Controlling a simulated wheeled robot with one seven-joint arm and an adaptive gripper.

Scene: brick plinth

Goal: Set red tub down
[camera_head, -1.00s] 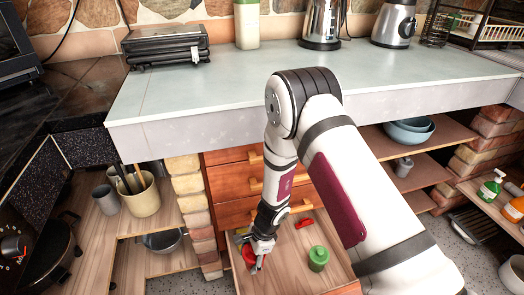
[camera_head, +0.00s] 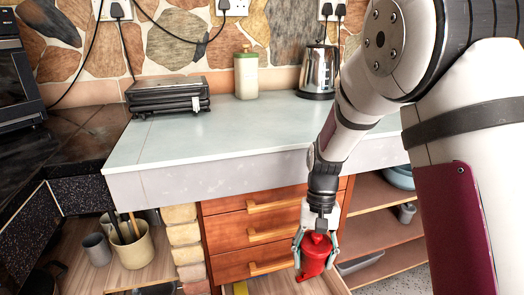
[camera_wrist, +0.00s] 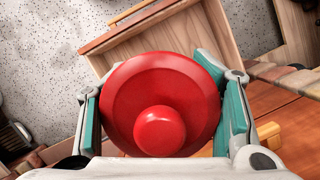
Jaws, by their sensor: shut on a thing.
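The red tub (camera_head: 314,258), with a round lid and knob, is held in my gripper (camera_head: 316,266) in front of the drawer fronts. In the wrist view the tub's red lid (camera_wrist: 190,85) fills the middle, knob towards the camera. My gripper (camera_wrist: 163,112) has its teal finger pads on either side of the lid, shut on the tub. The tub looks slightly tilted in the head view. The open drawer (camera_head: 338,280) lies below it and is mostly out of the picture; its wooden edge shows behind the tub in the wrist view (camera_wrist: 225,35).
The pale countertop (camera_head: 230,135) has a broad clear middle. On it stand a black grill press (camera_head: 168,94), a cream bottle with a green top (camera_head: 246,75) and a steel kettle (camera_head: 318,72). A utensil pot (camera_head: 134,247) stands on the lower left shelf.

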